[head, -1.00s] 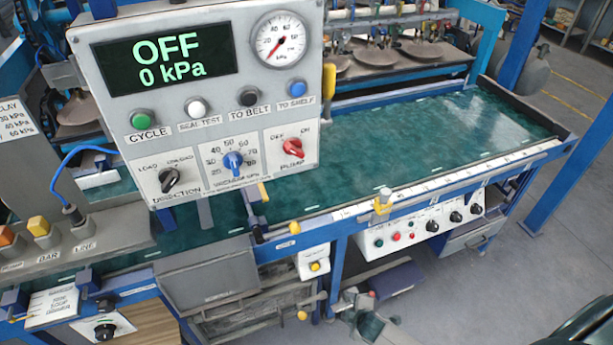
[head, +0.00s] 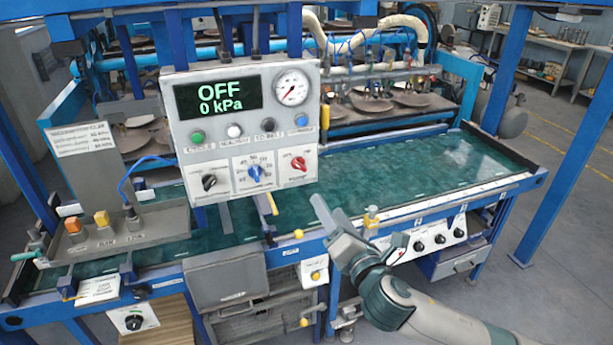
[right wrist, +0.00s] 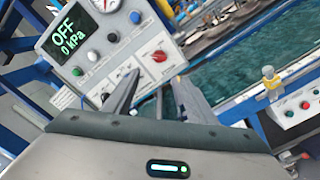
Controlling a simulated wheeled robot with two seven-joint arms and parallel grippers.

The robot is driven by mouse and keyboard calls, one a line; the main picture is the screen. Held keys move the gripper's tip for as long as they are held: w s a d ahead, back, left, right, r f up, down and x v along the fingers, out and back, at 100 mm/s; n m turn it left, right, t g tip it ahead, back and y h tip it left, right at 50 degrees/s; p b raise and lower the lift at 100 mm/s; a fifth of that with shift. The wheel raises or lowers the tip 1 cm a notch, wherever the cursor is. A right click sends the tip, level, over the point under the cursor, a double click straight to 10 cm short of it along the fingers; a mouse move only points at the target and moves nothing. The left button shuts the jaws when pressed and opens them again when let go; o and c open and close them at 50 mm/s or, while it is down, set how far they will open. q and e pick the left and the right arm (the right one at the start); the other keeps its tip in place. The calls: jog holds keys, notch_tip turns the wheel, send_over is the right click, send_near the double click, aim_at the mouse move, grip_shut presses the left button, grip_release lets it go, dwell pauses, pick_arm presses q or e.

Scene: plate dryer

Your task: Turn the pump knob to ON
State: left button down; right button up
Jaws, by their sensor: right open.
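The red pump knob (head: 299,163) sits at the lower right of the grey control panel (head: 222,160); the panel's display (head: 217,97) reads OFF and 0 kPa. The knob's exact pointing direction is too small to tell. My right gripper (head: 333,222) is open and empty, below and right of the panel, apart from the knob. In the right wrist view the red knob (right wrist: 160,56) shows beyond the open fingers (right wrist: 157,92), above the gap between them. My left gripper is not in view.
The blue vacuum knob (head: 255,173) and black direction knob (head: 209,182) are left of the pump knob. A round gauge (head: 291,88) is above. A green belt (head: 400,180) runs behind my right gripper. A yellow-topped post (head: 371,217) stands on the front rail.

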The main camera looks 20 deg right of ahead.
jog(key=p, duration=0.6)
send_near(303, 167)
jog(key=w, duration=0.6)
jog(key=shift+w+a+r, duration=0.15)
jog(key=shift+w+r, duration=0.05)
jog(key=shift+w, duration=0.05)
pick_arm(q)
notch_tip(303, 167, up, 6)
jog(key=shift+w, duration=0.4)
pick_arm(e)
jog(key=shift+w+f, duration=0.15)
jog(key=shift+w, duration=0.85)
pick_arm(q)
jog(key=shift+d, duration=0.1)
pick_arm(e)
jog(key=c, duration=1.1)
